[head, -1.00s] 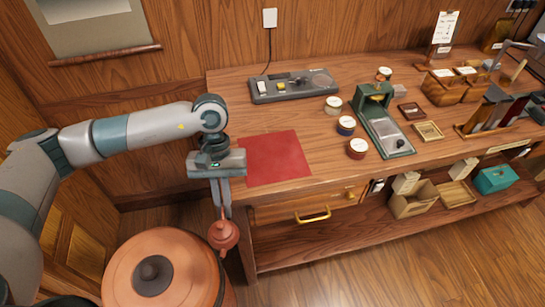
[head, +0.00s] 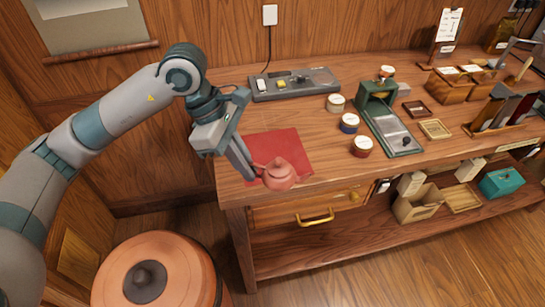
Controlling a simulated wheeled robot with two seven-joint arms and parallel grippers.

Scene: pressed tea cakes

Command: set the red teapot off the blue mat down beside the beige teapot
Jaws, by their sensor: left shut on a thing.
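My left gripper (head: 246,170) is shut on the small red teapot (head: 281,175), at the handle side. The teapot appears upright over the front right part of a red mat (head: 266,146) on the wooden table. I cannot tell whether it touches the mat or hangs just above it. The gripper reaches down from the upper left and its fingers cover part of the mat's left side. I see no blue mat and no beige teapot in the head view. My right gripper is not in view.
Round tins (head: 349,122) stand right of the mat, next to a green press (head: 388,125). A grey tray (head: 294,84) lies behind the mat. A large lidded clay vessel (head: 190,265) stands low at the left. Bare tabletop lies around the mat.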

